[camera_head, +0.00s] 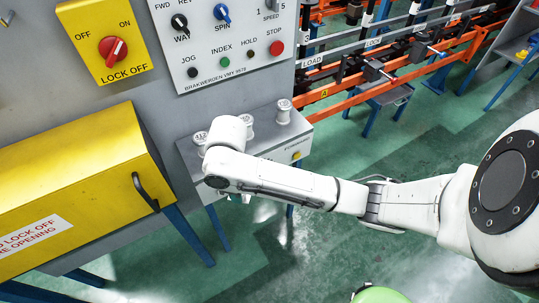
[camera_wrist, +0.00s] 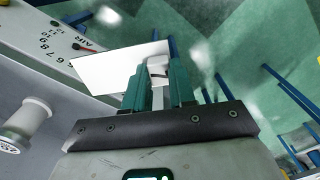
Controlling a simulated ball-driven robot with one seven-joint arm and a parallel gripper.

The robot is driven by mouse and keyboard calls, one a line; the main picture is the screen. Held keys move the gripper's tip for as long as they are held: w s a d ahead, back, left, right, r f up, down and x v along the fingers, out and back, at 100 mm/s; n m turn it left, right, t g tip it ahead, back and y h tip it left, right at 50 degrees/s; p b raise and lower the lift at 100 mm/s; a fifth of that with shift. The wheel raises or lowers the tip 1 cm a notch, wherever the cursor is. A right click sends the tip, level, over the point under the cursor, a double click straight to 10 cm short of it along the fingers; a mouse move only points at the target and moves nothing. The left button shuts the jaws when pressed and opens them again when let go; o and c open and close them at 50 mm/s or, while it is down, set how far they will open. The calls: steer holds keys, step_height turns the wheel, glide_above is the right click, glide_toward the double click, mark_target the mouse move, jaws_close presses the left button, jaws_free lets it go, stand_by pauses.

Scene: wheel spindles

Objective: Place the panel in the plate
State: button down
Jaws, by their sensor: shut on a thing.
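My gripper (camera_wrist: 157,75) shows in the wrist view with two green fingers, shut on the white panel (camera_wrist: 105,69). The panel is a flat, pale piece that sticks out beyond the fingertips to the left, above the floor. A small metal-grey part shows between the fingers. In the head view my arm reaches left to the grey shelf, and my gripper is mostly hidden under the wrist, with only a bit of green showing. The panel cannot be made out there. I cannot tell which thing is the plate.
The grey shelf (camera_head: 270,140) bears several white spools, one (camera_head: 284,111) near its right end. A spool (camera_wrist: 27,120) is close at the left in the wrist view. A yellow cabinet (camera_head: 75,170) stands left, a control panel (camera_head: 235,40) behind, and orange rails (camera_head: 400,72) right.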

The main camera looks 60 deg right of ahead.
steer(key=a+f+m, duration=0.3)
steer(key=a+f, duration=0.7)
steer(key=a, duration=0.1)
steer(key=shift+s+f, duration=0.35)
steer(key=shift+f, duration=0.05)
steer(key=shift+a, duration=0.3)
steer(key=shift+w+a+r, duration=0.1)
steer(key=shift+w+a, duration=0.05)
